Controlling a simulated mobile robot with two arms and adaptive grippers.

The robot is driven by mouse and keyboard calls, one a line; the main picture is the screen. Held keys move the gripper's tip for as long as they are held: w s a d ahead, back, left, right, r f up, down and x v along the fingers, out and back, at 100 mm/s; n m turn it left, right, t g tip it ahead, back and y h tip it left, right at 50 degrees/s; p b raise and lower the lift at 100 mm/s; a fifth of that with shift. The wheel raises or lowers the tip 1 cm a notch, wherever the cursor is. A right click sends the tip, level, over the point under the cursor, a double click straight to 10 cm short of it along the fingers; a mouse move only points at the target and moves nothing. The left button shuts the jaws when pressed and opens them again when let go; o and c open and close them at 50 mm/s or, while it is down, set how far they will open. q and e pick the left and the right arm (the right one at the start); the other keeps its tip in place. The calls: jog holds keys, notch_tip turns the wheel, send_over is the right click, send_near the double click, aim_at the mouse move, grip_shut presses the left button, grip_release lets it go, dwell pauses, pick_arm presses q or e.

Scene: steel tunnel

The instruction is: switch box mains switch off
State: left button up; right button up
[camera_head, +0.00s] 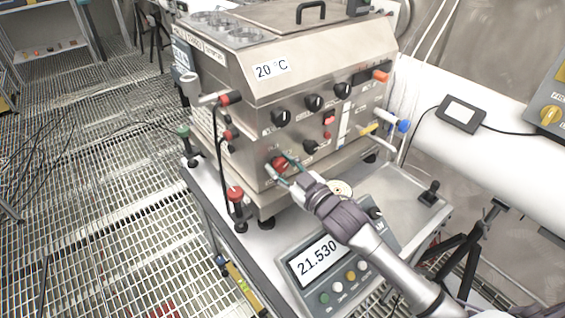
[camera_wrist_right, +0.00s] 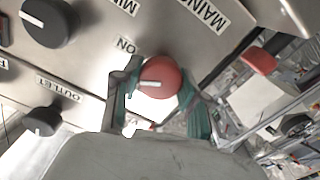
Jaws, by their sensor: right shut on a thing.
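The switch box is a steel unit (camera_head: 300,60) with several black knobs on its sloped front. Its mains switch is a red round knob (camera_head: 279,163) low on the front, at the left corner. In the right wrist view the red knob (camera_wrist_right: 158,78) has a white pointer line and sits by the labels "MAIN" and "ON". My right gripper (camera_head: 284,168) reaches it from the lower right. Its green-padded fingers (camera_wrist_right: 160,105) lie on either side of the red knob, shut on it. My left gripper is not in view.
A scale with a display reading 21.530 (camera_head: 318,256) stands below my right arm. A red-topped valve (camera_head: 236,194) and black hose are left of the knob. A black outlet knob (camera_wrist_right: 42,121) is close by. Grated floor (camera_head: 90,150) lies open to the left.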

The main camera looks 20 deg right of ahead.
jog(key=n+p, duration=0.1)
jog(key=n, duration=0.5)
jog(key=shift+n, duration=0.3)
jog(key=n, duration=0.5)
jog(key=shift+n+p, duration=0.3)
jog(key=shift+p, duration=0.1)
jog(key=shift+r, duration=0.1)
jog(key=o, duration=0.9)
jog(key=shift+o, duration=1.3)
jog(key=shift+w+a, duration=0.1)
jog(key=shift+w, duration=0.05)
jog(key=shift+f, duration=0.2)
jog(key=shift+s, duration=0.45)
jog(key=v, duration=1.1)
